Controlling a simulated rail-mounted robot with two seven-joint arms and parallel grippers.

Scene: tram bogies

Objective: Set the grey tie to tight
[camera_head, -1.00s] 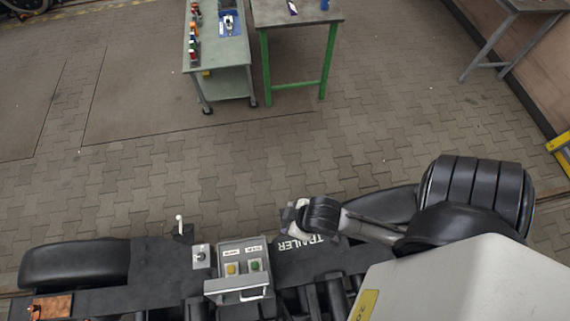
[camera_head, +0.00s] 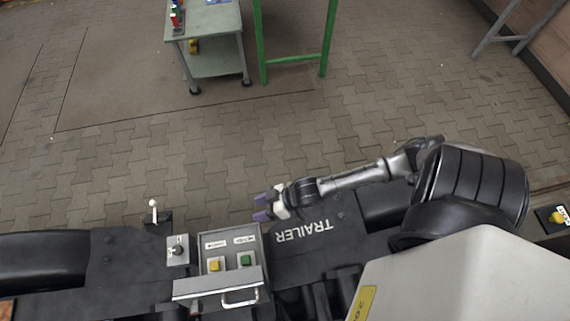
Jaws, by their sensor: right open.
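I cannot tell for sure which part is the grey tie. A small upright lever (camera_head: 154,212) with a pale knob stands at the back edge of the black bogie frame. A small grey box (camera_head: 178,252) with a dark knob sits just in front of it. My right gripper (camera_head: 259,207) has purple fingertips pointing left. It is open and empty, over the back edge of the frame, right of the lever and apart from it. My left gripper is not in view.
A grey control box (camera_head: 225,290) with a yellow button (camera_head: 215,265), a green button (camera_head: 246,260) and a front handle stands on the bogie frame (camera_head: 125,262). "TRAILER" is lettered beside it. A trolley (camera_head: 205,45) and green-legged table stand across open paved floor (camera_head: 330,130).

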